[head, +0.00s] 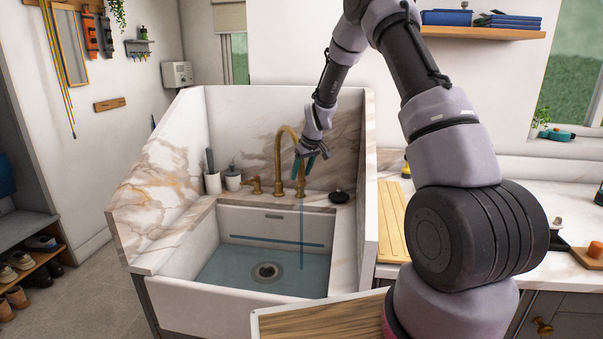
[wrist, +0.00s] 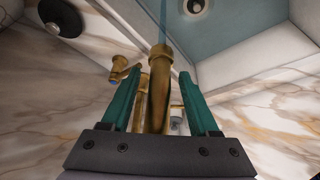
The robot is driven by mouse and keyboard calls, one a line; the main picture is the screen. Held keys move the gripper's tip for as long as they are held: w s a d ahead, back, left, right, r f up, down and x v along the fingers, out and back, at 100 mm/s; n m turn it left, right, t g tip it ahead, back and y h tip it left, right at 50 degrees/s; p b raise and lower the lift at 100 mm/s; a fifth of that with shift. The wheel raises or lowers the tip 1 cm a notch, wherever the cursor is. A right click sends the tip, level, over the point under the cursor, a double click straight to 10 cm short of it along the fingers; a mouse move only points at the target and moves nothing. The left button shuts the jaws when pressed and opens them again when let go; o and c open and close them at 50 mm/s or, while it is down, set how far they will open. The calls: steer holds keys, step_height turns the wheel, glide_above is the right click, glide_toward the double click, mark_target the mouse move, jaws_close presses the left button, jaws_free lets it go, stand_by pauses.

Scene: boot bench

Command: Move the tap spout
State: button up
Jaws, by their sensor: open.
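The brass tap spout (head: 278,150) arches over the white sink (head: 215,259) in the head view, and a thin stream of water falls from it into the basin. My gripper (head: 307,165) is at the right side of the spout, near its outlet end. In the wrist view the spout (wrist: 159,85) lies between the two green fingers of my gripper (wrist: 162,100), with gaps on both sides. The fingers are open and do not visibly touch it. A brass lever (wrist: 122,68) shows beside the left finger.
A black round item (head: 339,197) sits on the right ledge. A wooden board (head: 315,325) lies at the front.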

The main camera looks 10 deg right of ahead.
jaws_close()
stand_by(1.5)
